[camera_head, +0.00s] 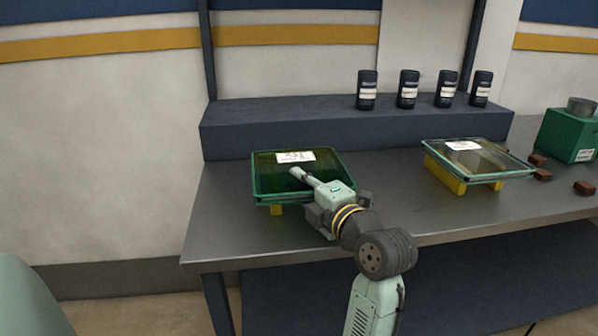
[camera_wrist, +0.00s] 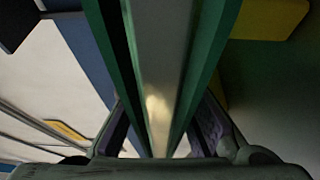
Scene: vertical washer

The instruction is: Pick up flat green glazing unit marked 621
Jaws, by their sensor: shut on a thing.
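A flat green glazing unit (camera_head: 262,178) with a white label rests over yellow supports (camera_head: 277,210) on the left of the grey bench; I cannot read its number surely. My gripper (camera_head: 312,205) is at its near right edge. In the wrist view, my gripper's fingers (camera_wrist: 163,118) stand on both sides of the unit's green edge (camera_wrist: 196,75), shut on it. My arm hides part of the unit's near right side. A second, clearer glazing unit (camera_head: 480,163) with a white label lies on a yellow support (camera_head: 445,174) to the right.
A raised dark blue shelf (camera_head: 290,132) runs behind the units, with several dark bottles, such as one at left (camera_head: 367,90). A green box (camera_head: 568,135) with a metal cup and small brown blocks (camera_head: 541,175) are at the far right. The bench (camera_head: 395,192) is clear between the units.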

